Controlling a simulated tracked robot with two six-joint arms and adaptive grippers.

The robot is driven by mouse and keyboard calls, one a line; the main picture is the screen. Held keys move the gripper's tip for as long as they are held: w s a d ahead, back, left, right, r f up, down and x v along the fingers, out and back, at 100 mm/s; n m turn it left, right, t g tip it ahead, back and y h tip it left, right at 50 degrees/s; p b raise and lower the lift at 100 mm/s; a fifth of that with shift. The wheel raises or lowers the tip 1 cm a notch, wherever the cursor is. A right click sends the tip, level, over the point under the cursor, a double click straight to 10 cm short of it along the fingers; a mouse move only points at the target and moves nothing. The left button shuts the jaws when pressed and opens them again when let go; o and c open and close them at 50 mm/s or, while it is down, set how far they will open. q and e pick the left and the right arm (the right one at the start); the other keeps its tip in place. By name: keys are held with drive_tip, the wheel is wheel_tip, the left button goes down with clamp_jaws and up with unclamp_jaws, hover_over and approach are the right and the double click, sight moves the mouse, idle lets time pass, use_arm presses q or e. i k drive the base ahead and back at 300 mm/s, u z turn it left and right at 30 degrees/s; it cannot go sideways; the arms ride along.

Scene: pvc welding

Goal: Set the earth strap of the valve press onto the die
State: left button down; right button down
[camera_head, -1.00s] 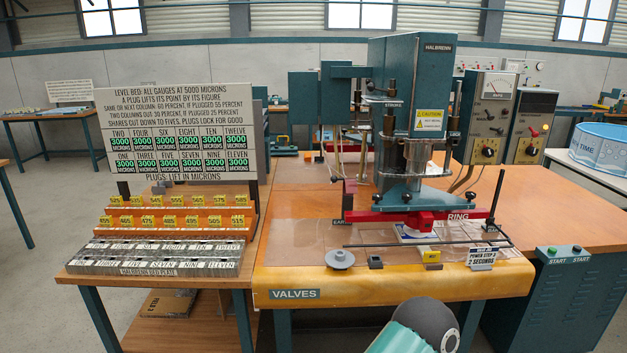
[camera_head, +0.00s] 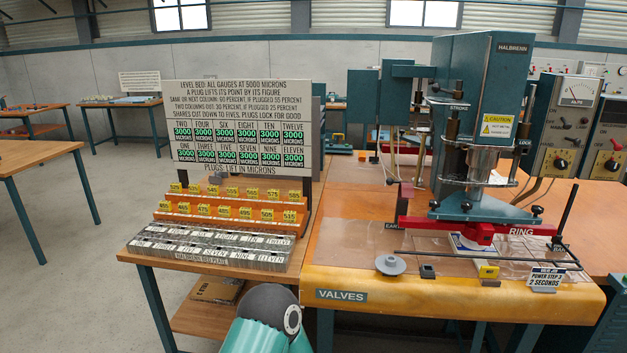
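The teal valve press (camera_head: 490,110) stands on the orange-edged VALVES table at the right. A red bar (camera_head: 475,229) runs across under its head, with a RING label towards its right end. A partly hidden label starting "EAR" (camera_head: 392,226) sits by the bar's left end, beside a dark red upright piece (camera_head: 405,196). I cannot tell which piece is the earth strap. A pale, blue-edged piece (camera_head: 470,245) under the bar may be the die, but it is partly covered. Neither gripper is in view; only a teal arm part of mine with a dark round end shows at the bottom.
A grey round knob (camera_head: 390,265), a small black block (camera_head: 427,271) and a yellow-topped block (camera_head: 488,272) lie along the table's front. A thin dark rod (camera_head: 450,256) crosses before the press. Left stand a gauge board (camera_head: 240,125), numbered plug racks (camera_head: 232,225) and a bed plate (camera_head: 210,247).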

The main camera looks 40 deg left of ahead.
sight(406, 189)
drive_tip(key=u, duration=0.6)
drive_tip(key=i, duration=1.05)
drive_tip(key=z, duration=0.15)
